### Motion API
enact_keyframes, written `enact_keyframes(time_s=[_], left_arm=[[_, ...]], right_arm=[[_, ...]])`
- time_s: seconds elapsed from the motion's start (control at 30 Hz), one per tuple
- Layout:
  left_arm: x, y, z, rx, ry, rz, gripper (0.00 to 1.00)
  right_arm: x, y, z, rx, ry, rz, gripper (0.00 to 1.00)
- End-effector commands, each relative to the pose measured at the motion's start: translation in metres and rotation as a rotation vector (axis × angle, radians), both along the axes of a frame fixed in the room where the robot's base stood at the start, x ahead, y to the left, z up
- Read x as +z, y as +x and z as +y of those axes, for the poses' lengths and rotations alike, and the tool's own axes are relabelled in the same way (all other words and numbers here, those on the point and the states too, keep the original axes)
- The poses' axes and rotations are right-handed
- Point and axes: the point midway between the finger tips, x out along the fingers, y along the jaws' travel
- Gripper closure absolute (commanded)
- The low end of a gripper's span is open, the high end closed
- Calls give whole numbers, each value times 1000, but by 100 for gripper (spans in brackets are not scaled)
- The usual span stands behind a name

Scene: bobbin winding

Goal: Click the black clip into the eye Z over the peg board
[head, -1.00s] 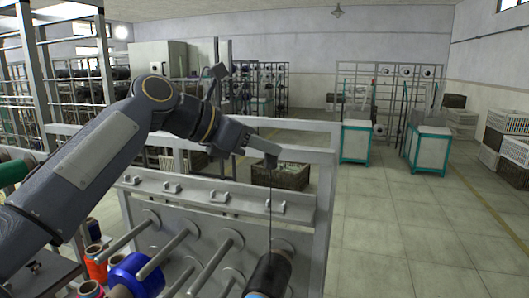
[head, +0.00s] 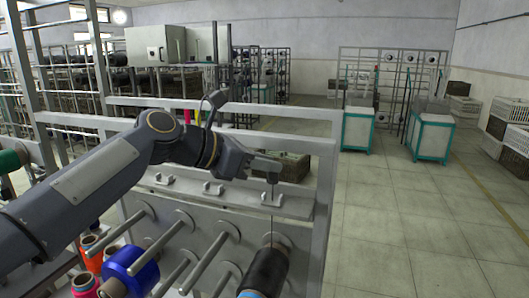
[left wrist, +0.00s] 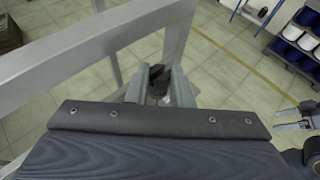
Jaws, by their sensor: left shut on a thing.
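My left gripper (head: 268,167) is shut on the small black clip, which in the left wrist view (left wrist: 158,88) sits dark between the two grey fingers (left wrist: 160,92). In the head view the gripper is just above the rightmost eye (head: 272,198) on the rail over the peg board. A thin dark line runs from the gripper down past this eye to the black bobbin (head: 265,270). I cannot read a letter on the eye, nor tell whether the clip touches it. Grey prongs at the right of the left wrist view may be my right gripper (left wrist: 290,118).
Other eyes (head: 213,189) stand on the rail to the left. Long pegs (head: 210,265) stick out of the board, with a blue spool (head: 132,268) at lower left. A grey frame post (head: 325,210) stands right of the eye.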

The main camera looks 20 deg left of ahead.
Motion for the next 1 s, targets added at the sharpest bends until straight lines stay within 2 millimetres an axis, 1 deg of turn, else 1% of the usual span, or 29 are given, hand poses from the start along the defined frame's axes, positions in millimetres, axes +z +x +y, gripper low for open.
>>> enact_keyframes(time_s=[0.27, 1.0], left_arm=[[-5, 0, 0, -1, 0, 1, 100], [-27, 0, 0, 0, 1, 1, 100]], right_arm=[[-3, 0, 0, 0, 0, 0, 13], [-17, 0, 0, 0, 0, 0, 13]])
